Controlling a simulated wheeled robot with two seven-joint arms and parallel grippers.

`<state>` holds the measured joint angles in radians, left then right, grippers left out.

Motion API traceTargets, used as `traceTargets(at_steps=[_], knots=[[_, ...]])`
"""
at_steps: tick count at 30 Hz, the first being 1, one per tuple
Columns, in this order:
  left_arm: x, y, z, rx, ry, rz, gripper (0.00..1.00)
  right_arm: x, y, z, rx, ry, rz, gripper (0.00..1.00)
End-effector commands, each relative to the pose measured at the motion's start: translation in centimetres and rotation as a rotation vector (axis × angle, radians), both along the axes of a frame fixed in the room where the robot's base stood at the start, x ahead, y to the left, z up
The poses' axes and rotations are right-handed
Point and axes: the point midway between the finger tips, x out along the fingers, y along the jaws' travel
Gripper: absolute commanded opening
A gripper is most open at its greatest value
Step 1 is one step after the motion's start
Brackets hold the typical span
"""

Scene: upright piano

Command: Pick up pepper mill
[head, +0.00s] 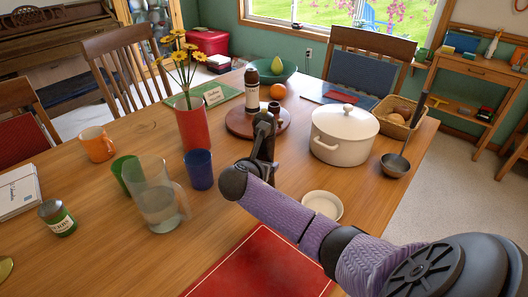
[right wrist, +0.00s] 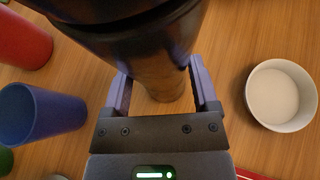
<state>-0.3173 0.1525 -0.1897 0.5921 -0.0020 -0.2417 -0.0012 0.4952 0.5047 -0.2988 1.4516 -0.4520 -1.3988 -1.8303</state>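The pepper mill is a dark, tall piece with a small dark knob top (head: 274,107) in the head view; its lower part is hidden behind my right gripper. In the right wrist view its dark body (right wrist: 145,45) fills the top middle and narrows to a brownish lower end above the table. My right gripper (head: 264,140) points toward it, and in the right wrist view its two purple-grey fingers (right wrist: 162,78) stand wide apart on either side of the mill. Whether they touch it is hard to see. My left gripper is not in view.
A white pot (head: 343,140) stands right of my gripper, and a white bowl (head: 322,205) nearer. A blue cup (head: 199,170), a clear pitcher (head: 158,203) and a red vase (head: 192,125) stand left. A brown bottle (head: 252,90) stands on a round wooden tray (head: 240,125).

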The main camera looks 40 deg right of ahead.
Motion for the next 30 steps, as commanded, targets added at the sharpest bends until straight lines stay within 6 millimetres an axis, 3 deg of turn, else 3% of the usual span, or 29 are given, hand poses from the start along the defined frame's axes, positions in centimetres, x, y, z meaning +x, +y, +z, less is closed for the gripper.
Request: traceTargets(at_steps=[1,2,10,19,27,30], knots=[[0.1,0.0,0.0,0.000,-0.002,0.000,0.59,0.0,0.0,0.0,0.000,0.000,0.000,0.64],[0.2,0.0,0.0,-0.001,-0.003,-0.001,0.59,0.0,0.0,0.0,0.000,0.000,0.000,0.58],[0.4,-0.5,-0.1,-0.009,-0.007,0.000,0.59,0.0,0.0,0.0,0.001,0.000,0.000,0.00],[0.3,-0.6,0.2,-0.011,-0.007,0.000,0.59,0.0,0.0,0.5,0.000,-0.002,0.000,0.00],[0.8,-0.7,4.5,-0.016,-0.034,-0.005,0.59,0.0,0.0,7.8,-0.002,-0.009,-0.002,0.00],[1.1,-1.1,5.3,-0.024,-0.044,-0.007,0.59,0.1,0.0,9.5,-0.001,-0.007,0.000,0.00]])
